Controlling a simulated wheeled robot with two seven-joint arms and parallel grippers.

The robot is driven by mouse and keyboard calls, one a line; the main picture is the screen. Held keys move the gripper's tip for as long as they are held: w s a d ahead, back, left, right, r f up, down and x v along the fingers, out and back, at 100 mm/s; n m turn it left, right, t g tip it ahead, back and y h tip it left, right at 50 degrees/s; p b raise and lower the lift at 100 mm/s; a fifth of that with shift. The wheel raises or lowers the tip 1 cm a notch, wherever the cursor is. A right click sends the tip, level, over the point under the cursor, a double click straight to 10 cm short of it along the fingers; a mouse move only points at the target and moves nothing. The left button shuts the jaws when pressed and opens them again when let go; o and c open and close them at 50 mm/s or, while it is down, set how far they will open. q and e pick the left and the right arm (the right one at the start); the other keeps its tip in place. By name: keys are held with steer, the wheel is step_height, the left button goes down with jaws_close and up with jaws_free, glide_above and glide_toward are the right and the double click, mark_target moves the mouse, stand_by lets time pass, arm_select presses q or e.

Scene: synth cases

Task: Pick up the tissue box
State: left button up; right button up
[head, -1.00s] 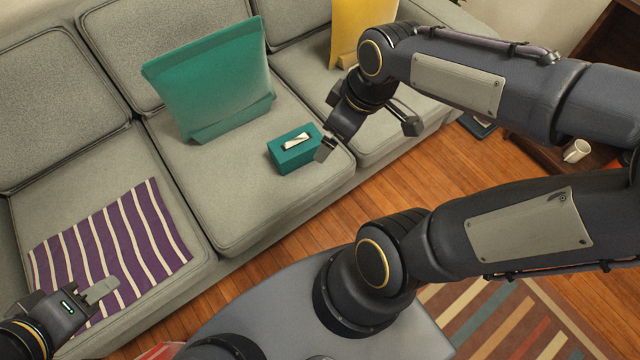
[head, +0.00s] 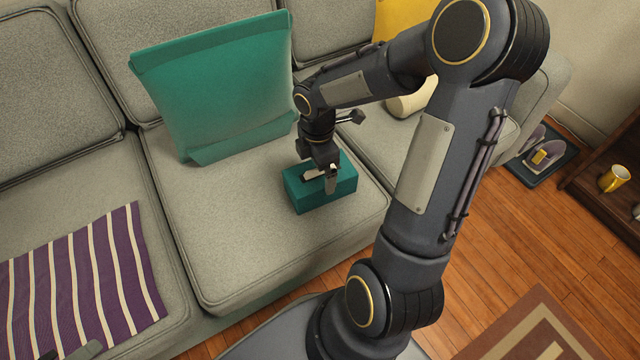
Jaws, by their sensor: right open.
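The teal tissue box (head: 312,200) sits on the middle seat of the grey sofa, with white tissue (head: 311,174) showing in its top slot. My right gripper (head: 342,150) is open at the box. One finger is in front of the box's top near the tissue, and the other is farther back to the right. Nothing is held between them. The gripper hides part of the box's top, and I cannot tell whether it touches. Only a grey piece of my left gripper (head: 82,350) shows at the bottom left edge.
A large teal cushion (head: 215,90) leans on the backrest just behind the box. A yellow cushion (head: 402,22) stands farther right, partly behind my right arm. A purple striped cloth (head: 85,280) lies on the left seat. A shelf with a yellow mug (head: 613,179) is at right.

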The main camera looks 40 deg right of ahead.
steer(key=f+b, duration=0.2)
steer(key=f, duration=0.1)
steer(key=f+b, duration=0.1)
steer(key=f, duration=0.1)
steer(key=shift+s+d, duration=0.1)
steer(key=shift+s, duration=0.2)
steer(key=shift+r, duration=0.15)
steer(key=shift+c, duration=0.3)
steer(key=c, duration=0.9)
